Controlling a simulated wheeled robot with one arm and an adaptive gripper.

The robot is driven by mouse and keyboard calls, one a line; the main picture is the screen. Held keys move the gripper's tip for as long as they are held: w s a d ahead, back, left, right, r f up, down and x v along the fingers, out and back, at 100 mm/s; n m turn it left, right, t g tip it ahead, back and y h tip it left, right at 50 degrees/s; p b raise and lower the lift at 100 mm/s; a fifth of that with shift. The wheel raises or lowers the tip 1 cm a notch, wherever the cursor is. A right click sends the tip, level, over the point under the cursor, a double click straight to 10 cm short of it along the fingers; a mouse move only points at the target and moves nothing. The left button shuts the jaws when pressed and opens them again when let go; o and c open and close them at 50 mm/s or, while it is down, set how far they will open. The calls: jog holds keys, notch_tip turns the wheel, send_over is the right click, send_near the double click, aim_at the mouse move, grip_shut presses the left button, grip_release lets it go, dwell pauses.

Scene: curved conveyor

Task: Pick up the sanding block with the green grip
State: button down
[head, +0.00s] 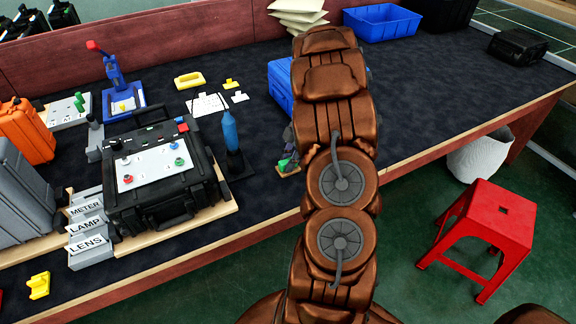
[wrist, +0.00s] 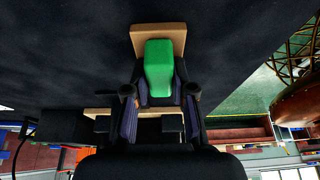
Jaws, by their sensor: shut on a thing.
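The sanding block has a tan base and a green grip. It shows in the wrist view (wrist: 158,68) at the upper middle, between the fingers of my gripper (wrist: 158,93), which is shut on the green grip. In the head view the sanding block (head: 287,167) is small, just left of my arm, over the dark table top. My gripper (head: 289,146) is mostly hidden behind the arm there. I cannot tell whether the block touches the table or is slightly above it.
A blue bottle-like tool (head: 231,135) on a black base stands left of my gripper, beside a black case (head: 168,205) with a control panel. A blue box (head: 281,82) is partly behind my arm. The table right of my arm is mostly clear. A red stool (head: 487,225) stands on the floor.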

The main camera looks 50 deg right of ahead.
aim_at(284, 162)
jog(key=shift+a+r+b, duration=0.1)
jog(key=shift+r+b, duration=0.55)
jog(key=shift+r, duration=1)
jog(key=s+a+b, duration=0.1)
jog(key=a, duration=0.4)
jog(key=s+a+r+b, duration=0.1)
jog(key=a, duration=0.4)
jog(key=s+a+b, duration=0.1)
jog(key=a, duration=0.4)
jog(key=shift+a+r, duration=0.25)
jog(key=shift+r, duration=0.05)
